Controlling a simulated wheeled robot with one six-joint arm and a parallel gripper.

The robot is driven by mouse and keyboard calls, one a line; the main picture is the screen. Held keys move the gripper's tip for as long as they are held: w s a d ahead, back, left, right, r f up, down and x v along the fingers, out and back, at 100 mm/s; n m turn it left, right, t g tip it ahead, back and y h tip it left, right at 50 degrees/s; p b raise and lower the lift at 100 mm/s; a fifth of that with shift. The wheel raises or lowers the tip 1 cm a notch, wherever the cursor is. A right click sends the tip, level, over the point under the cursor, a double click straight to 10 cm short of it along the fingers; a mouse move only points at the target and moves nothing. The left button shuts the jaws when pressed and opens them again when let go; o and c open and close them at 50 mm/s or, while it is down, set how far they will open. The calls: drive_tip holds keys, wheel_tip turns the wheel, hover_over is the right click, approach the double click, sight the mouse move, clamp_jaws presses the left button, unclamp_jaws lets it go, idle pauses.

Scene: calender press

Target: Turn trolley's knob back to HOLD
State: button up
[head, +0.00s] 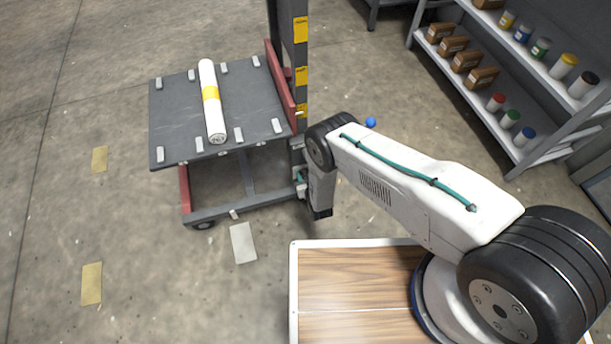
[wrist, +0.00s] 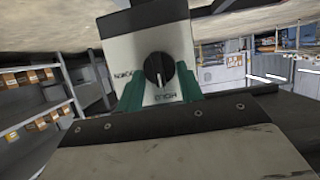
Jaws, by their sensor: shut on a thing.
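The trolley (head: 170,130) stands at the left in the head view, with a dark platform and red side rails. My gripper (wrist: 159,72) is at its right post, and my arm hides most of the contact in the head view. In the wrist view the round black knob (wrist: 160,68) sits on a pale panel (wrist: 140,50), between my two green fingers. My gripper is shut on the knob. A white mark on the knob points down toward lettering that looks like HOLD, seen upside down. Other lettering at the knob's left is not clearly readable.
A white roll (head: 208,90) with a yellow band lies on the trolley's platform between small pale blocks. Shelves (head: 500,110) with boxes and jars stand at the right. A wood-topped surface (head: 350,280) is under my arm.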

drive_tip(key=o, duration=1)
drive_tip(key=shift+d, duration=0.1)
drive_tip(key=shift+v, duration=3.9)
drive_tip(key=shift+f, duration=0.1)
